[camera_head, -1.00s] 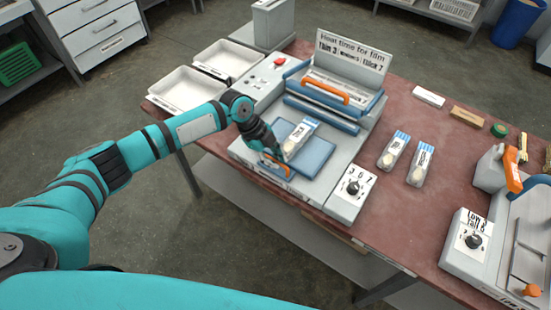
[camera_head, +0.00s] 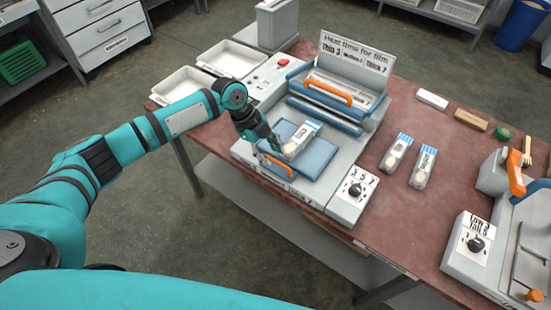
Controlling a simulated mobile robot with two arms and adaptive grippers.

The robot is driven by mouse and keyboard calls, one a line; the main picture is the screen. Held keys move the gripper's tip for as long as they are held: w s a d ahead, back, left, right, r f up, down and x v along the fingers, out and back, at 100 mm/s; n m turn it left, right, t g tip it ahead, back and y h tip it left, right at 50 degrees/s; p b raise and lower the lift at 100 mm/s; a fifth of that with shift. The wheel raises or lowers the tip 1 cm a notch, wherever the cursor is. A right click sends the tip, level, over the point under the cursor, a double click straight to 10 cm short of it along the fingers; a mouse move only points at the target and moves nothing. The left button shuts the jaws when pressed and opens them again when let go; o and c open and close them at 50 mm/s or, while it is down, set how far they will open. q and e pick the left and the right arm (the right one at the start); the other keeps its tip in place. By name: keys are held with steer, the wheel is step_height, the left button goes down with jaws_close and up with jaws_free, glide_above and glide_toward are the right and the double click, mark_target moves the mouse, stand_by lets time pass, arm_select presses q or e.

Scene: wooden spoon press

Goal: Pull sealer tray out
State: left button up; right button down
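The sealer (camera_head: 340,128) is a pale machine on the table with a blue tray (camera_head: 318,160) at its front. The tray has an orange handle (camera_head: 276,166) on its front edge. A clear packet with a blue-striped end (camera_head: 301,137) lies on the tray. My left gripper (camera_head: 272,149) is low at the tray's front left, close beside the handle. Its fingers are small and partly hidden, so I cannot tell whether they touch or grip the handle. My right gripper is not in view.
Two more packets (camera_head: 397,154) lie right of the sealer. A dial box (camera_head: 353,195) stands at its front right. Two white trays (camera_head: 186,88) are behind my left arm. Another machine with an orange lever (camera_head: 516,172) stands at the right. Open floor lies before the table.

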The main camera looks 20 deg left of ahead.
arm_select(q)
steer(key=v, duration=0.7)
steer(key=shift+a+r, duration=0.25)
steer(key=shift+r, duration=0.1)
steer(key=shift+s, duration=0.1)
